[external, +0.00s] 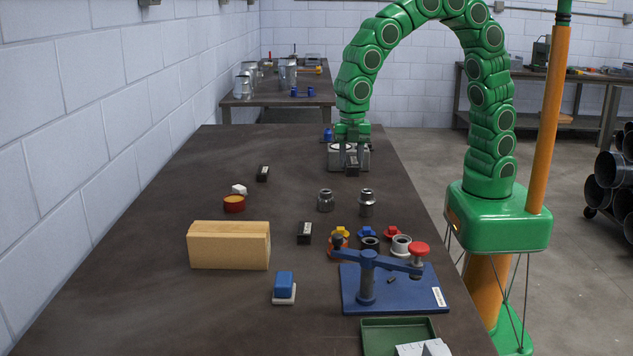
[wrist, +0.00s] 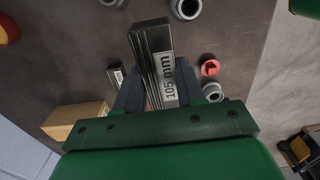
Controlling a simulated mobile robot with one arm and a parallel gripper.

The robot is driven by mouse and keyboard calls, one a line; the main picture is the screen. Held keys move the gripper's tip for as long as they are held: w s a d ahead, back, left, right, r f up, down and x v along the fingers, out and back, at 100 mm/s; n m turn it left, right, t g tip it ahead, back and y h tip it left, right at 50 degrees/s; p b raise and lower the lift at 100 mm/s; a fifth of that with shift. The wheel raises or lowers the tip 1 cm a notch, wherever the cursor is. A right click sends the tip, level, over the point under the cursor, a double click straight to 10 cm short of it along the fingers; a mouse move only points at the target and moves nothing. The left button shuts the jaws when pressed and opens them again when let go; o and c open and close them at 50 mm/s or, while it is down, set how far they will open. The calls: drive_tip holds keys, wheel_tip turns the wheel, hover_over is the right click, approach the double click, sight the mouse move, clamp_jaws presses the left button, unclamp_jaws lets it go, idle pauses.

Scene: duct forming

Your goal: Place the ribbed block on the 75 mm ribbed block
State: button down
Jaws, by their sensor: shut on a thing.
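My gripper (external: 351,158) is at the far right part of the table, shut on a dark ribbed block (wrist: 160,65). The wrist view shows the block between the fingers with a pale label reading 105 mm; it shows as a small dark shape in the external view (external: 352,167). Two other dark blocks with pale labels lie apart on the table: one nearer the middle (external: 304,233), one farther back (external: 262,174). Their labels are too small to read in the external view. A small labelled block shows left of the fingers in the wrist view (wrist: 117,75); its number is unclear.
A grey metal box (external: 335,158) is right by my gripper. Two metal fittings (external: 326,201) (external: 366,203), a wooden block (external: 229,245), a red tin (external: 234,204), and a blue clamp fixture (external: 395,290) stand nearer. The table's left back is clear.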

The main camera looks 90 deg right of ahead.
sight(353, 166)
drive_tip(key=a, duration=0.3)
drive_tip(key=shift+s+a+r, duration=0.15)
drive_tip(key=shift+a+r, duration=0.05)
drive_tip(key=shift+a, duration=0.6)
drive_tip(key=w+a+f, duration=0.1)
drive_tip(key=w+f, duration=0.1)
drive_tip(key=w, duration=0.2)
drive_tip(key=w+a+f, duration=0.2)
drive_tip(key=w+f, duration=0.1)
drive_tip(key=w, duration=0.1)
drive_tip(key=w+a+f, duration=0.1)
drive_tip(key=w+f, duration=0.2)
drive_tip(key=shift+w+a+f, duration=0.25)
drive_tip(key=shift+w, duration=0.15)
drive_tip(key=shift+w+a+f, duration=0.2)
drive_tip(key=shift+w+f, duration=0.4)
drive_tip(key=shift+f, duration=1.6)
drive_tip(key=shift+f, duration=0.15)
drive_tip(key=c, duration=0.7)
unclamp_jaws()
